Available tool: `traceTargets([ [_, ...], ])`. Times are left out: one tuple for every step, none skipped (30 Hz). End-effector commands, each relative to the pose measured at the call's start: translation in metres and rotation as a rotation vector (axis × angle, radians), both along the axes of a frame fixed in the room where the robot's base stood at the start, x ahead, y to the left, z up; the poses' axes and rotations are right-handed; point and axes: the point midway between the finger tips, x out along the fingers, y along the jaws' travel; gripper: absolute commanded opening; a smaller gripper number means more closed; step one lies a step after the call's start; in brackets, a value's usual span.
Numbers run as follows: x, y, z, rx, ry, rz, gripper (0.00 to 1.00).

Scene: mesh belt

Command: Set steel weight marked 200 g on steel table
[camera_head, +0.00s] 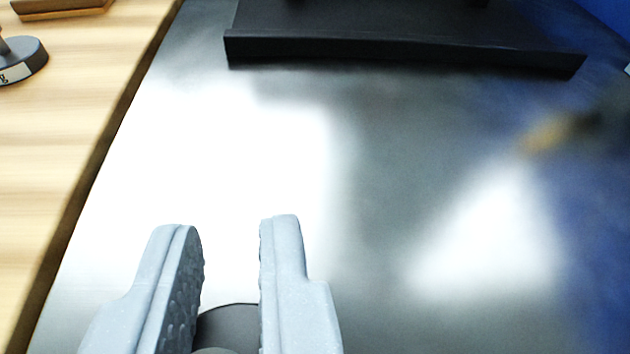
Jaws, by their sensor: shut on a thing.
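My gripper (232,222) is at the bottom of the view, left of the middle, over the steel table (370,200). Its two pale grey fingers are shut on a dark grey round steel weight (228,322). Only the weight's upper part shows between the fingers, low in the view, and its marking is hidden. I cannot tell whether its base touches the table. The steel table is shiny, with bright reflections.
A wooden surface (70,150) runs along the left. On it stand another dark weight (25,62), its label cut off except for "g", and a brown wooden item (60,8). A black stand base (400,52) lies across the back. The middle of the steel table is clear.

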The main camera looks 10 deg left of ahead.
Motion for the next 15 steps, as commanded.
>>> traceTargets([
  [0.007, 0.0, -0.001, 0.001, -0.001, 0.002, 0.0],
  [0.011, -0.001, -0.001, 0.001, -0.002, 0.002, 0.0],
  [0.014, -0.001, -0.001, -0.001, -0.002, 0.002, 0.0],
  [0.016, -0.001, -0.001, -0.001, -0.002, 0.002, 0.0],
  [0.018, -0.002, -0.001, -0.001, -0.002, 0.002, 0.0],
  [0.019, -0.002, -0.001, 0.0, -0.001, 0.0, 0.0],
  [0.02, -0.002, -0.002, 0.0, -0.001, 0.0, 0.0],
  [0.02, -0.002, -0.003, 0.0, -0.001, 0.0, 0.0],
  [0.02, -0.002, -0.005, -0.001, 0.0, 0.0, 0.0],
  [0.02, -0.002, -0.008, -0.001, 0.0, 0.0, 0.0],
  [0.02, -0.002, -0.011, 0.0, 0.0, 0.001, 0.0],
  [0.02, -0.002, -0.016, 0.0, 0.0, 0.001, 0.0],
  [0.019, -0.002, -0.02, 0.0, 0.0, 0.001, 0.0],
  [0.019, -0.002, -0.025, -0.001, 0.002, 0.001, 0.0],
  [0.019, -0.001, -0.031, -0.002, 0.003, 0.001, 0.0],
])
